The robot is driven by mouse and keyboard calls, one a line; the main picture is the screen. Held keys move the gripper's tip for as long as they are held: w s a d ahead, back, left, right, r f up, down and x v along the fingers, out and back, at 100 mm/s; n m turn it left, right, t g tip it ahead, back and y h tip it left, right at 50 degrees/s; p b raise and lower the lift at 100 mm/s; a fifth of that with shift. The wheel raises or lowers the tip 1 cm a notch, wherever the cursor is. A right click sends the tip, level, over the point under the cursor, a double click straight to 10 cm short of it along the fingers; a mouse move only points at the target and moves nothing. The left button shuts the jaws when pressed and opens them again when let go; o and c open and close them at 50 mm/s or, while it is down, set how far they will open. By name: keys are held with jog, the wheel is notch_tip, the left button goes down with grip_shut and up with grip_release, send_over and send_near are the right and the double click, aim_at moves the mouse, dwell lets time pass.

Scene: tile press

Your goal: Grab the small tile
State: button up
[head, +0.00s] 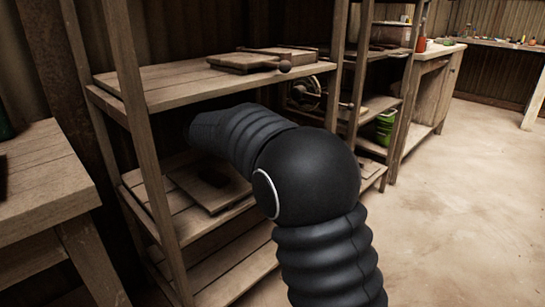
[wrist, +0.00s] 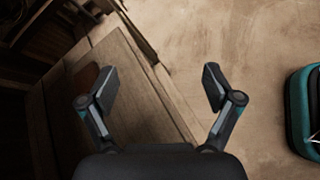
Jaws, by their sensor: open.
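No small tile is clearly recognizable in either view. On the middle shelf in the head view, a flat wooden board (head: 205,190) bears a small dark patch (head: 215,178), partly hidden behind my arm; I cannot tell if this is the tile. In the wrist view, a reddish-brown patch (wrist: 83,80) shows beside and partly behind the left finger. My gripper (wrist: 160,88) is open, with its fingers wide apart and nothing between them, over the wooden surface's edge. In the head view my arm hides the gripper.
On the upper shelf (head: 160,86) lies a wooden press-like piece (head: 245,62) with a round knob (head: 284,66). Shelf posts (head: 128,90) stand close around my arm. A wooden table (head: 40,170) is at left. Bare floor (head: 470,170) is open at right.

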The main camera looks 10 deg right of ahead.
jog(key=w+a+n+t, duration=0.1)
jog(key=w+a+n, duration=0.2)
jog(key=w+a, duration=0.1)
jog(key=w+a+n+t, duration=0.2)
jog(key=w+a+n, duration=0.1)
jog(key=w+a, duration=0.2)
jog(key=shift+w+f+n, duration=0.15)
jog(key=shift+f+n, duration=0.05)
jog(key=shift+n, duration=0.1)
jog(key=shift+w+a+f, duration=0.1)
jog(key=shift+w, duration=0.2)
jog(key=shift+t, duration=0.3)
jog(key=b+x, duration=0.1)
jog(key=x, duration=0.7)
jog(key=shift+w+b, duration=0.15)
jog(key=shift+b, duration=0.15)
jog(key=b+x, duration=0.1)
jog(key=x, duration=0.3)
jog(key=shift+w+f, duration=0.25)
jog(key=shift+w, duration=0.1)
jog(key=shift+w+d, duration=0.15)
jog(key=shift+d, duration=0.3)
jog(key=c, duration=1.3)
